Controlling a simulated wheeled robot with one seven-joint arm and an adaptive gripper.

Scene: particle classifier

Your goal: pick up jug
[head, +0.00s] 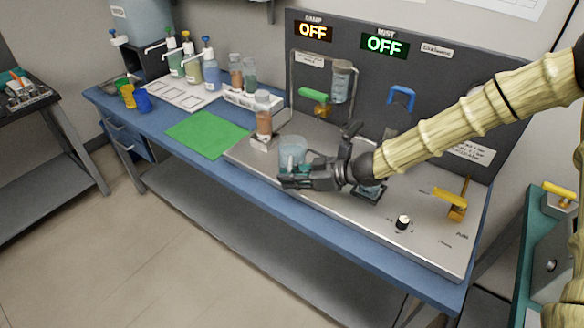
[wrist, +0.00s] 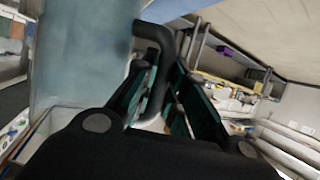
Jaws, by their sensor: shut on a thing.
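The jug (head: 292,148) is a clear, bluish cup-like vessel above the steel panel of the bench in the head view. In the wrist view its pale blue body (wrist: 85,50) fills the upper left, with a dark curved handle (wrist: 160,35) on its right side. My gripper (head: 292,180) is at the jug's lower front in the head view. In the wrist view its fingers (wrist: 170,105) are shut on the jug's handle. The jug looks about upright. I cannot tell whether its base touches the panel.
A green mat (head: 207,136) lies left of the steel panel (head: 330,210). Pump bottles (head: 210,68) and blue and yellow cups (head: 143,101) are further left.

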